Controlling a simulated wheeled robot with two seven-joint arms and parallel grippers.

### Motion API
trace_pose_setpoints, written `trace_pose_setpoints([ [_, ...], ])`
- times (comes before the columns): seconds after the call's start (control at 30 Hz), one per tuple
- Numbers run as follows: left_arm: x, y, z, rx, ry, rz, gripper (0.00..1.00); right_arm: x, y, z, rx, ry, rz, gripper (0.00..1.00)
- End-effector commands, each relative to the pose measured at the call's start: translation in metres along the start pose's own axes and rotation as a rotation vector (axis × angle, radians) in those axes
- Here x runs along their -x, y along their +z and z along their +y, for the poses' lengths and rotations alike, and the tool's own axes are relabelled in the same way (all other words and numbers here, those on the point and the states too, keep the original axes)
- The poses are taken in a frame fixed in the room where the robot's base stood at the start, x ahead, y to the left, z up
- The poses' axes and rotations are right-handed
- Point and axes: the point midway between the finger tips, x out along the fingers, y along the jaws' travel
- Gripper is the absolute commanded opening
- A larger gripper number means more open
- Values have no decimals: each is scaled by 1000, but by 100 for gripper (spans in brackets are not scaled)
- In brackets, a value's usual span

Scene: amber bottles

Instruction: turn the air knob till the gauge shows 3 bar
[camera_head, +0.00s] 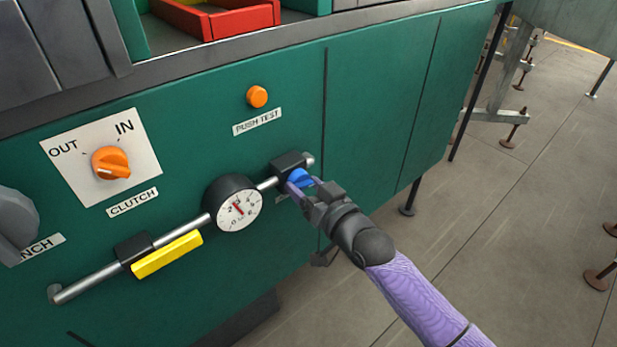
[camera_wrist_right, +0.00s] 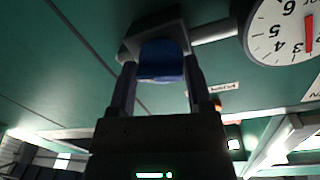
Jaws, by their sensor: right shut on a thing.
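The blue air knob (camera_head: 301,178) sits on a dark block (camera_head: 289,164) at the right end of the pipe. My right gripper (camera_head: 306,187) is shut on the knob; in the right wrist view its two fingers (camera_wrist_right: 160,85) stand on either side of the blue knob (camera_wrist_right: 161,58). The round white gauge (camera_head: 239,209) is left of the knob on the same pipe. In the right wrist view the gauge (camera_wrist_right: 285,30) is upside down and cut off; its red needle points close to the 3, seemingly just on the lower side. My left gripper is not in view.
A yellow-handled valve (camera_head: 167,254) is on the pipe at the left. The orange clutch knob (camera_head: 111,162) and orange push-test button (camera_head: 257,96) are on the green panel (camera_head: 390,110) above.

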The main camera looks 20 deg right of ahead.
Motion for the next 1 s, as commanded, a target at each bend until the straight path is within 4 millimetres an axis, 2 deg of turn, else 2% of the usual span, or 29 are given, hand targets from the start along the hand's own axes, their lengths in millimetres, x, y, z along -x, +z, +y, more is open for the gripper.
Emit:
trace_pose_setpoints([
  [0.1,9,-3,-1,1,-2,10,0,0,-3,-1,-87,-3,-7,5],
  [0.5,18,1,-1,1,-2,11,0,0,-1,-1,-298,-9,-26,5],
  [1.0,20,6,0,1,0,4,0,0,0,-1,-347,-10,-29,5],
])
